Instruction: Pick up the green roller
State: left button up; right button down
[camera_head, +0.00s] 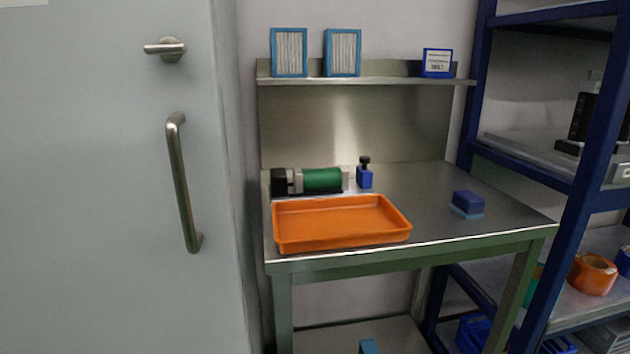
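The green roller (322,180) lies on its side at the back left of the metal table (445,188). It sits between a black and grey end block (285,182) on its left and a pale end piece (345,178) on its right. The orange tray (340,222) lies in front of it and is empty. Neither of my grippers shows in the head view.
A small blue bottle with a black top (365,174) stands right of the roller. A blue block (467,204) lies at the table's right. A shelf (375,81) hangs above the table. A grey door (110,200) is at left, blue racking (580,190) at right.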

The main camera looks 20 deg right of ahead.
aim_at(314, 179)
jog(key=l+u, duration=0.4)
jog(key=l, duration=0.3)
jog(key=l+u, duration=0.35)
jog(key=l, duration=0.4)
